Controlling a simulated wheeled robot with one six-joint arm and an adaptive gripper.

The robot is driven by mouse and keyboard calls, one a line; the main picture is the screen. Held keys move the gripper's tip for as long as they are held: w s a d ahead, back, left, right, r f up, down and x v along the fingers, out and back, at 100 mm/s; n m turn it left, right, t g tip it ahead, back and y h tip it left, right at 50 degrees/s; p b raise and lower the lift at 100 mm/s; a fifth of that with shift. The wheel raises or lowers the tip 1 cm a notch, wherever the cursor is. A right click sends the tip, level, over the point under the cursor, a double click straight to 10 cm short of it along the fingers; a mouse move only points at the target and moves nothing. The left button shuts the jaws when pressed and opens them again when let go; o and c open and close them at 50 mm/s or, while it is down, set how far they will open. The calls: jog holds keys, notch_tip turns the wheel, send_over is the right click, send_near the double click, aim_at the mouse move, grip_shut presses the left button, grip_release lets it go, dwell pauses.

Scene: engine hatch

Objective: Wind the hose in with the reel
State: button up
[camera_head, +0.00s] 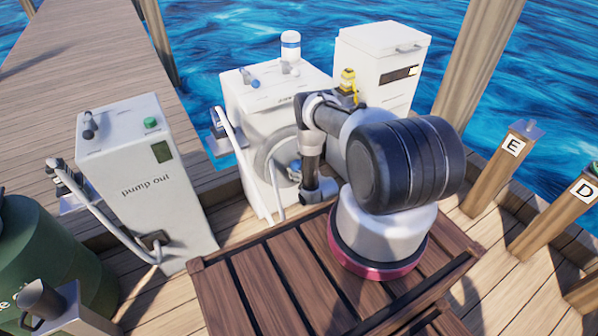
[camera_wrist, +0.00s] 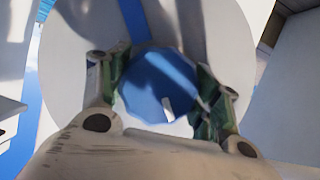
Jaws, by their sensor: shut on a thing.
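The reel (camera_head: 262,160) is a grey disc on the front of the white middle cabinet (camera_head: 250,112), partly hidden behind my arm. A white hose (camera_head: 238,143) hangs from a holder at the cabinet's left side and runs down the front to the deck. My gripper (camera_head: 296,172) is low at the reel's right side. In the wrist view, the gripper's green-padded fingers (camera_wrist: 160,98) are on both sides of a round blue knob (camera_wrist: 150,75) and shut on it. A large pale disc (camera_wrist: 80,25) lies behind the knob.
A white pump-out cabinet (camera_head: 150,185) with its own hose stands at left, beside a green tank (camera_head: 45,255). Another white cabinet (camera_head: 375,60) stands behind my arm. Posts marked E (camera_head: 505,155) and D (camera_head: 578,195) stand at right. Water lies beyond the deck.

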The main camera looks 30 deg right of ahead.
jog(key=shift+n+h, duration=0.8)
jog(key=shift+n, duration=0.4)
jog(key=n+h, duration=0.1)
jog(key=n, duration=0.1)
jog(key=shift+n+t+h, duration=0.3)
jog(key=n+h, duration=0.1)
jog(key=n, duration=0.1)
jog(key=n+t+h, duration=0.1)
jog(key=n, duration=0.1)
jog(key=shift+n+t+h, duration=0.3)
jog(key=shift+n, duration=0.1)
jog(key=o, duration=1)
jog(key=v, duration=1.2)
